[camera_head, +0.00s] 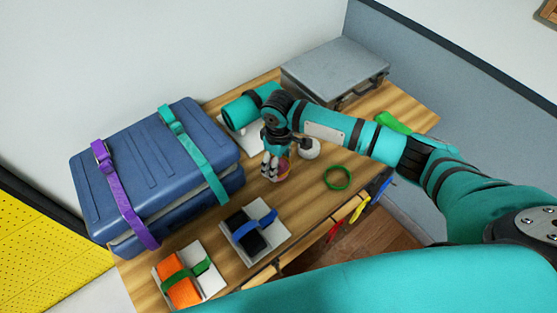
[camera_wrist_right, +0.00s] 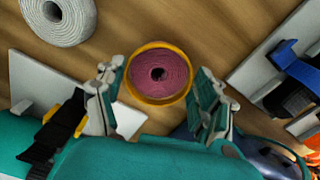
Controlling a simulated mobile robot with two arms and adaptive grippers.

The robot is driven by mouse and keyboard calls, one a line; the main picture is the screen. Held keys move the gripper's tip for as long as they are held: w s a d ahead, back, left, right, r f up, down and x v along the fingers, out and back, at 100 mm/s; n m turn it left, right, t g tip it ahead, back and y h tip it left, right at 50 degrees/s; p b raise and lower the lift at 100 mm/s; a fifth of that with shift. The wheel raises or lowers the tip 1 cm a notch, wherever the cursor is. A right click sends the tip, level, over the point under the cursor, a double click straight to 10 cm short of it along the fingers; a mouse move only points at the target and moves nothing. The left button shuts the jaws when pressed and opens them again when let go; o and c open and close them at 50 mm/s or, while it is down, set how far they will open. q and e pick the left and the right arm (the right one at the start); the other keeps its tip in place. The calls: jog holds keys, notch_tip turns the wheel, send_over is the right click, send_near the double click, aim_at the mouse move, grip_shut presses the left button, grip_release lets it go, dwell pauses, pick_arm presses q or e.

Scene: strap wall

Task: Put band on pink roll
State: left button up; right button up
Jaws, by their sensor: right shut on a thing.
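The pink roll (camera_wrist_right: 158,73) stands on its end on the wooden table, its spiral top facing the right wrist camera. A yellow-orange band (camera_wrist_right: 134,57) encircles it in that view, with a thin gap showing in places; how far down it sits is not clear. My right gripper (camera_wrist_right: 158,90) is shut on the band, with one finger at each side of it. In the head view my right gripper (camera_head: 271,174) points down at the table and hides most of the roll (camera_head: 284,166). My left gripper is not in view.
A white roll (camera_head: 310,149) stands close behind the right gripper, and a green ring (camera_head: 337,178) lies to its right. A strapped blue suitcase (camera_head: 150,165) is at left. A grey case (camera_head: 335,72) is behind. Pads with an orange block (camera_head: 180,291) and black block (camera_head: 247,235) are in front.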

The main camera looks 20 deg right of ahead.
jog(key=shift+f, duration=0.45)
dwell(0.6)
jog(key=shift+f+p, duration=0.35)
jog(key=shift+f, duration=0.05)
dwell(1.1)
jog(key=o, duration=0.8)
jog(key=shift+c, duration=0.2)
jog(key=shift+r, duration=0.1)
jog(key=shift+r+p, duration=3.9)
jog(key=shift+p, duration=0.4)
